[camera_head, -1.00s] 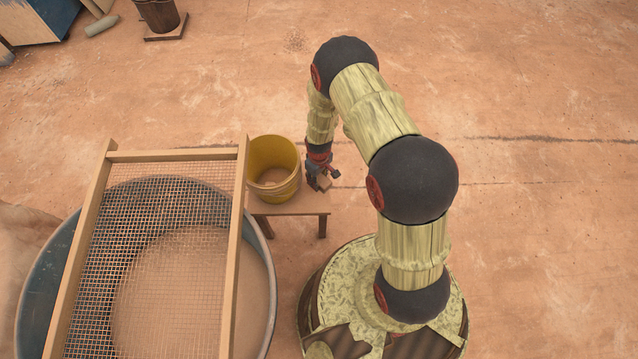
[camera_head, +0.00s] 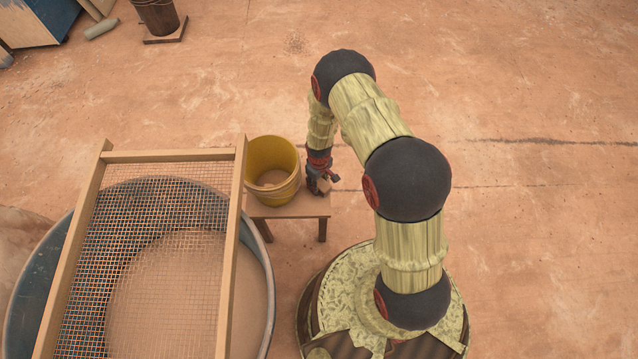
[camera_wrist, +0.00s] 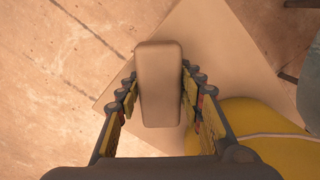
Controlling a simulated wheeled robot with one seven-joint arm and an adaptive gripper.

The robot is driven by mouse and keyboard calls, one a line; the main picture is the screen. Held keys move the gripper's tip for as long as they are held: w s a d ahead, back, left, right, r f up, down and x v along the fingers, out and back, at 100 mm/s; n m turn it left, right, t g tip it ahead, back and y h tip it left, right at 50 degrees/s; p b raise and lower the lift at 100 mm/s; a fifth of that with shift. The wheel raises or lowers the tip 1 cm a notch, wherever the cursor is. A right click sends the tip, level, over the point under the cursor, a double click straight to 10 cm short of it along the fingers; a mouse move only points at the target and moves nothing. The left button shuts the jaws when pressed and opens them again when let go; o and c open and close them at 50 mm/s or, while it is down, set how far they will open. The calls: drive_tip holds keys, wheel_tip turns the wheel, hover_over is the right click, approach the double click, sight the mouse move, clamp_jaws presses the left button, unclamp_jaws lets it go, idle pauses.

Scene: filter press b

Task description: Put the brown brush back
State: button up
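The brown brush shows in the wrist view as a plain tan-brown block (camera_wrist: 159,85) between the finger pads. In the head view it is a small brown block (camera_head: 323,187) at the fingertips. My gripper (camera_head: 320,184) is shut on it, one finger along each long side. It is over the right part of a small wooden stool (camera_head: 292,212), whose pale top (camera_wrist: 222,62) lies below the brush in the wrist view. Whether the brush touches the stool top I cannot tell. Any bristles are hidden.
A yellow bucket (camera_head: 283,194) stands on the stool, just left of my gripper. Left of it is a large blue tub (camera_head: 262,300) with a wood-framed mesh screen (camera_head: 236,215) on top. Open floor lies right and behind.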

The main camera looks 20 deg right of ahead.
drive_tip(key=o, duration=0.3)
drive_tip(key=shift+o, duration=0.2)
wheel_tip(320, 180, up, 12)
drive_tip(key=p, duration=0.5)
wheel_tip(320, 180, up, 33)
drive_tip(key=m+t, duration=0.2)
drive_tip(key=t, duration=0.1)
hover_over(319, 181)
drive_tip(key=s+r+m+t, duration=0.2)
drive_tip(key=s+r+m, duration=0.1)
drive_tip(key=s+r, duration=1.7)
drive_tip(key=shift+s+t, duration=0.3)
drive_tip(key=shift+s, duration=0.8)
drive_tip(key=shift+r, duration=0.1)
